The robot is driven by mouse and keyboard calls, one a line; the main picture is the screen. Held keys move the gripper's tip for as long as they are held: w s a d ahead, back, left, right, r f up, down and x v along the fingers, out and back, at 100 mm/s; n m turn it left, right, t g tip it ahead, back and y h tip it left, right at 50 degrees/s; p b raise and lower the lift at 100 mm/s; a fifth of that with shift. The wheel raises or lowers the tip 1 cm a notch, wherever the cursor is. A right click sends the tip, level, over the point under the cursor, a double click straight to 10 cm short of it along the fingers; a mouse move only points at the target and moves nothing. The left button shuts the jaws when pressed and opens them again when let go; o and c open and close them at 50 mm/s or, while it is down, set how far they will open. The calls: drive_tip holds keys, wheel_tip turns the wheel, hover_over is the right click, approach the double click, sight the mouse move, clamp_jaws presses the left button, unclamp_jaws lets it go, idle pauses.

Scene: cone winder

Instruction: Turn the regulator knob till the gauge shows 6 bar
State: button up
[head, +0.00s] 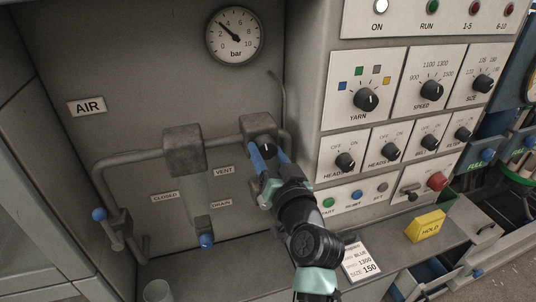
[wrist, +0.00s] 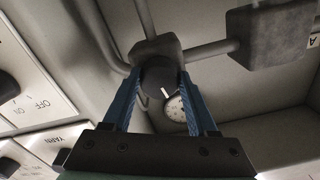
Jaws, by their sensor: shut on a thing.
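The black regulator knob (head: 266,149) sits on the front of a grey regulator block (head: 258,124) on the air panel. In the wrist view the knob (wrist: 158,76) shows a white pointer line. My gripper (head: 267,156) has its blue fingers on both sides of the knob and is shut on it. The round gauge (head: 234,38), marked 0 to 10 bar, is above on the panel. Its needle points up and left, between 2 and 4, near 3. The gauge also shows, small and partly hidden, in the wrist view (wrist: 176,109).
A grey filter block (head: 184,149) and pipes run left of the regulator. A blue-tipped lever (head: 100,214) and a blue drain tip (head: 207,240) are on the piping. The control panel (head: 398,150) stands close right. A yellow HOLD block (head: 427,226) and a card (head: 358,260) are on the ledge.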

drive_tip(key=m, duration=0.4)
drive_tip(key=shift+m+p, duration=0.3)
drive_tip(key=m+p, duration=0.1)
drive_tip(key=m, duration=0.2)
drive_tip(key=shift+a+r+m, duration=0.1)
drive_tip(key=shift+m, duration=0.2)
drive_tip(key=m+p, duration=0.1)
drive_tip(key=m, duration=0.3)
drive_tip(key=shift+r+p, duration=0.1)
drive_tip(key=shift+p, duration=0.3)
drive_tip(key=shift+m+p, duration=0.6)
drive_tip(key=shift+m, duration=1.1)
drive_tip(key=o, duration=1.4)
drive_tip(key=shift+c, duration=0.2)
drive_tip(key=shift+s, duration=0.15)
